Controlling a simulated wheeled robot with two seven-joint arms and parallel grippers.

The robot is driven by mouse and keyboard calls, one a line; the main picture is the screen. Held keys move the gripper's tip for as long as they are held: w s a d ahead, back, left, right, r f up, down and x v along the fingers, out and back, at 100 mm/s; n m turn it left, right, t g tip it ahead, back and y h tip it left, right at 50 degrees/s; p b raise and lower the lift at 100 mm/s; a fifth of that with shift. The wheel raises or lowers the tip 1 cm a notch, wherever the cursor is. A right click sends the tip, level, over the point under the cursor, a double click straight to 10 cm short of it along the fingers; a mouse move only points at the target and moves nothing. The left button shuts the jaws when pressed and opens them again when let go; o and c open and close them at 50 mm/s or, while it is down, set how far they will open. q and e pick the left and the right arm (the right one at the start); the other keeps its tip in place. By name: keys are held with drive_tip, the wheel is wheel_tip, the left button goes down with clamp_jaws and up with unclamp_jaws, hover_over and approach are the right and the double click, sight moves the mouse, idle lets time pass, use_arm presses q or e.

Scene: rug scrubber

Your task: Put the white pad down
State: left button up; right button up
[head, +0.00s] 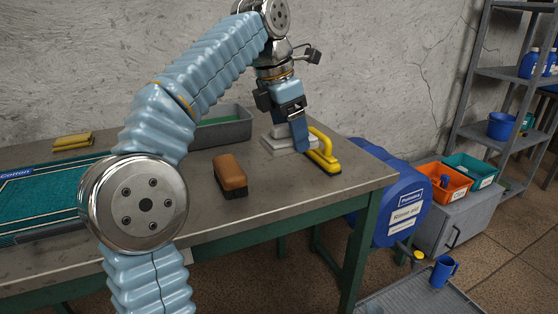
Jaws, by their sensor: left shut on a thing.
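My left gripper (300,137) reaches down over the right part of the table, its blue fingers shut on the white pad (281,141). The pad is low, at or just above the table top; I cannot tell whether it touches. Pale layers show at its left side, and the fingers hide its right part. A yellow-handled brush (324,152) stands right beside the fingers on the right. My right gripper is not in view.
A brown wooden brush (230,176) stands on the table (285,190). A grey tray (222,128) is behind it, a teal rug (45,192) and yellow sponges (73,141) to the left. The table's right front corner is clear.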

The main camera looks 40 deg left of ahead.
use_arm(q)
drive_tip(key=b, duration=0.1)
hover_over(281, 173)
drive_tip(key=s, duration=0.1)
wheel_tip(281, 173, down, 6)
drive_tip(key=shift+r, duration=0.1)
drive_tip(key=f, duration=0.1)
drive_tip(key=f+b, duration=0.1)
drive_tip(key=shift+w+a+f, duration=0.1)
drive_tip(key=shift+a+f, duration=0.25)
drive_tip(key=shift+f, duration=0.5)
drive_tip(key=o, duration=1.2)
drive_tip(key=shift+d+f, duration=0.1)
